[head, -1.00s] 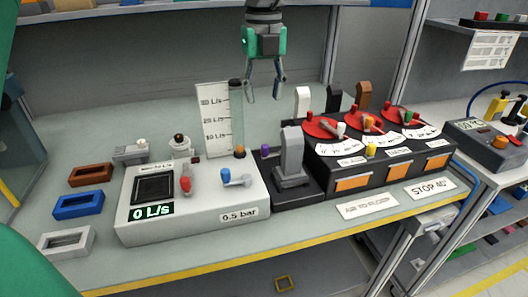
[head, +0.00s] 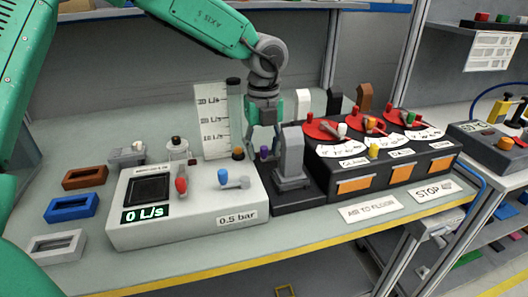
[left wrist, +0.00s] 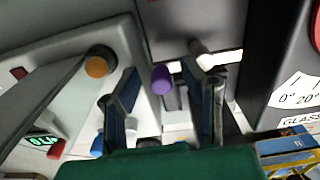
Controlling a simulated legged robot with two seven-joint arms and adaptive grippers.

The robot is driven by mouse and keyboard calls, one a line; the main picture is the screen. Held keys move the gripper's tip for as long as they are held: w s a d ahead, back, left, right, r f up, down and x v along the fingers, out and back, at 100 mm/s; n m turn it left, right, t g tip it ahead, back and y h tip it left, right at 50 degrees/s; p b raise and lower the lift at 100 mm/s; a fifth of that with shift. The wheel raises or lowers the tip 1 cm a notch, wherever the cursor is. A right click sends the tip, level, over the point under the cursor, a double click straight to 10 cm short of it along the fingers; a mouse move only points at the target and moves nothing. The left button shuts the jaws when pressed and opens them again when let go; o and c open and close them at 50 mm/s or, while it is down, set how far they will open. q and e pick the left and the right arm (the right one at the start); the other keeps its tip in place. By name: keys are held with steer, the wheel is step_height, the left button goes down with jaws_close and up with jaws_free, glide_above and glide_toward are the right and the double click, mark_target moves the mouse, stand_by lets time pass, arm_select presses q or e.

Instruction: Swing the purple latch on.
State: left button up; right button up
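The purple latch knob (head: 264,153) stands at the left of an upright grey block (head: 291,158) on a black base. In the left wrist view the purple knob (left wrist: 161,80) lies between my two finger pads. My left gripper (head: 264,147) points down over the knob in the head view, its fingers spread to either side. The left gripper is open (left wrist: 165,98), with a gap between the knob and each finger. I cannot tell whether the fingertips are level with the knob. The latch's lower part is mostly hidden. My right gripper is not in view.
A clear tube with a scale card (head: 210,120) stands behind. The black dial box (head: 385,165) is on the right.

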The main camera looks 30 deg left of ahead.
arm_select(q)
steer(key=shift+d+f, duration=0.1)
steer(key=shift+f, duration=0.15)
